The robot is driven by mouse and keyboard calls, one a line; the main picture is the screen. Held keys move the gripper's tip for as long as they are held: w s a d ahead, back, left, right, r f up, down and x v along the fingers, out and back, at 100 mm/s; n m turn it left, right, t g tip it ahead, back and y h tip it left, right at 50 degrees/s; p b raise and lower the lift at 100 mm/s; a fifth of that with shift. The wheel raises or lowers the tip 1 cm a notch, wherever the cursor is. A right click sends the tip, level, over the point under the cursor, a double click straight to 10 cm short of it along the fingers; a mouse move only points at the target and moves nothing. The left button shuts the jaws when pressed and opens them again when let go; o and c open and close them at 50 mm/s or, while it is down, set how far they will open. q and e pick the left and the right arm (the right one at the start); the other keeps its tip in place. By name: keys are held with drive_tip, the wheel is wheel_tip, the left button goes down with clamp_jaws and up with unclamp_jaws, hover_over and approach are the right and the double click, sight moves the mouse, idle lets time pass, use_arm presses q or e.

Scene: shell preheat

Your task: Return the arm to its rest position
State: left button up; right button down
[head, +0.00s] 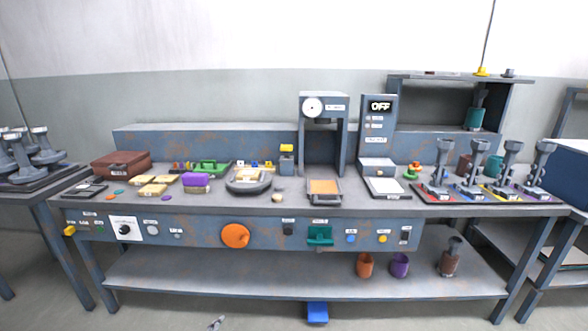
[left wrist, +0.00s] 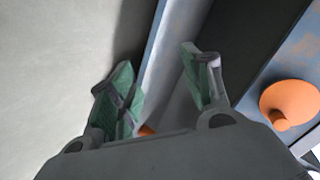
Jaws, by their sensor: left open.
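My left gripper (left wrist: 160,82) is open in the left wrist view, with its two green-padded fingers spread and nothing held between them. In the head view only a small grey tip of what looks like the left gripper (head: 216,323) shows at the bottom edge, in front of the workbench (head: 200,236) and below its lower shelf. The orange round knob (head: 235,236) on the bench front also shows in the left wrist view (left wrist: 291,101), right of the fingers and apart from them. My right gripper is in neither view.
The bench top carries a brown case (head: 121,164), a press frame (head: 322,130), an OFF display unit (head: 378,130) and several handled tools at the right. Orange (head: 365,265) and purple (head: 399,265) cups stand on the lower shelf (head: 220,273). A blue pedal (head: 317,312) is on the floor.

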use_arm(q)
drive_tip(key=s+a+f+n+g+p, duration=0.25)
drive_tip(key=s+f+p, duration=0.35)
drive_tip(key=s, duration=0.6)
drive_tip(key=s+a+f+n+g+p, duration=0.25)
drive_tip(key=s+f, duration=0.45)
drive_tip(key=s, duration=0.5)
drive_tip(key=s+f+n+g+p, duration=0.1)
drive_tip(key=s+p, duration=0.3)
drive_tip(key=s, duration=1)
drive_tip(key=s+a+f+n+g+p, duration=0.1)
drive_tip(key=s+g+p, duration=0.3)
drive_tip(key=s, duration=1.1)
drive_tip(key=shift+s+a+f+n+y+p, duration=0.3)
drive_tip(key=shift+f+n+p, duration=0.2)
drive_tip(key=shift+n+p, duration=0.2)
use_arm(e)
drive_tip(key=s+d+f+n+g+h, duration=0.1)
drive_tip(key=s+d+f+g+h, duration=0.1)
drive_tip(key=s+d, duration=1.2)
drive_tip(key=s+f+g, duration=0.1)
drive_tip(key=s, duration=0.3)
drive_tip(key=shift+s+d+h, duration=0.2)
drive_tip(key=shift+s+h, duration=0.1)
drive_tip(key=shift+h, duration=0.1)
use_arm(q)
drive_tip(key=shift+w, duration=0.1)
